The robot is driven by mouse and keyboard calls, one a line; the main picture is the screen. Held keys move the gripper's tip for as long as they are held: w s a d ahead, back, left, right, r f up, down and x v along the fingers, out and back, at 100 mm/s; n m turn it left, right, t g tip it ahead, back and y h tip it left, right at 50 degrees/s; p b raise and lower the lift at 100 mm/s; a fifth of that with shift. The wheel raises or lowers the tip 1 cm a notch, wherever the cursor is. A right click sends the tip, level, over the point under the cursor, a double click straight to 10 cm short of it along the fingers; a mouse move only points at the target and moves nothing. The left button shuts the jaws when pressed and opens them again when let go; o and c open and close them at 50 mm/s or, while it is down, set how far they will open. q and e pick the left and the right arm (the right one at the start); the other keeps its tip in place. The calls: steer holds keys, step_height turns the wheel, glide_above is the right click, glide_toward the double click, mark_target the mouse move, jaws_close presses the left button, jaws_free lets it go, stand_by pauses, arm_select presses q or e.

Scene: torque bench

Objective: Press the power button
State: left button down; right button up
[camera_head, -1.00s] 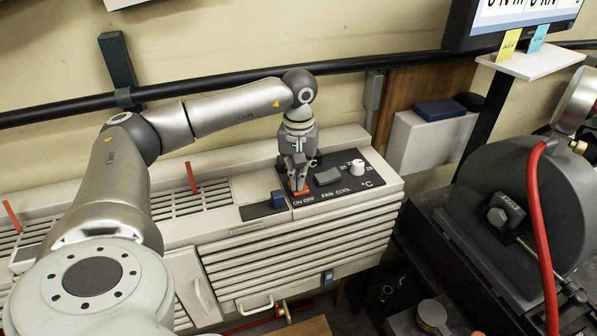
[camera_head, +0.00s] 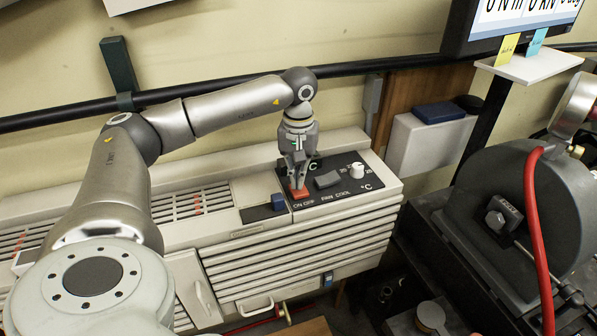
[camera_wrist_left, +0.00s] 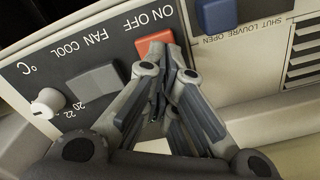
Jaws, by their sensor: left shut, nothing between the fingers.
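The power button is a red rocker marked ON OFF (camera_head: 299,194) on the dark control panel of a beige air-conditioning unit. My left gripper (camera_head: 298,184) points down at it with its fingers shut and empty. In the left wrist view the fingertips (camera_wrist_left: 162,48) overlap the lower part of the red button (camera_wrist_left: 152,40). I cannot tell whether they touch it. My right gripper is not in view.
The panel also carries a grey FAN COOL switch (camera_head: 327,179) and a white temperature knob (camera_head: 357,168). A blue louvre slider (camera_head: 278,201) sits left of the button. Red strips (camera_head: 197,203) lie at the vent grille. A dark machine with a red hose (camera_head: 535,210) stands at right.

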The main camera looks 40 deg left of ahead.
arm_select(q)
steer(key=shift+r+p, duration=1.45)
steer(key=shift+r, duration=0.95)
steer(key=shift+f, duration=0.1)
